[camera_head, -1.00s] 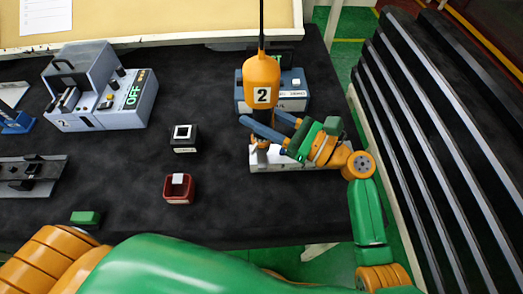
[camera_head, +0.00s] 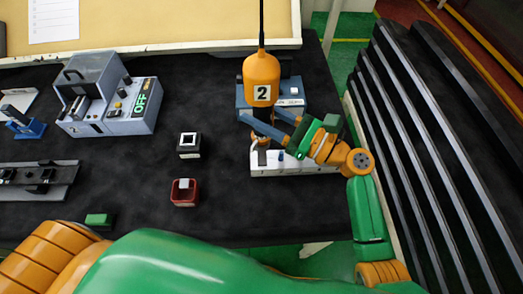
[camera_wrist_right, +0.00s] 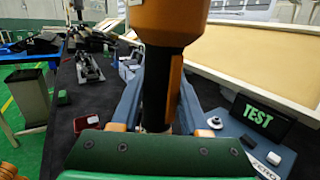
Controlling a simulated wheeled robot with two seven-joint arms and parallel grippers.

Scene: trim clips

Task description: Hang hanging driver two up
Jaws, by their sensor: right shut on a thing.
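Driver two (camera_head: 261,78) is an orange body with a white "2" label and a dark lower part. It stands upright below a black cord or rod that runs up out of the head view. My right gripper (camera_head: 268,133) is shut around its dark lower part. In the right wrist view, the grey-blue fingers (camera_wrist_right: 158,115) lie on both sides of the driver (camera_wrist_right: 170,35). The driver's tip is partly hidden by the gripper in the head view. My left gripper is not in view.
A white strip-like fixture (camera_head: 290,168) lies below the gripper. Black mat between is clear.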

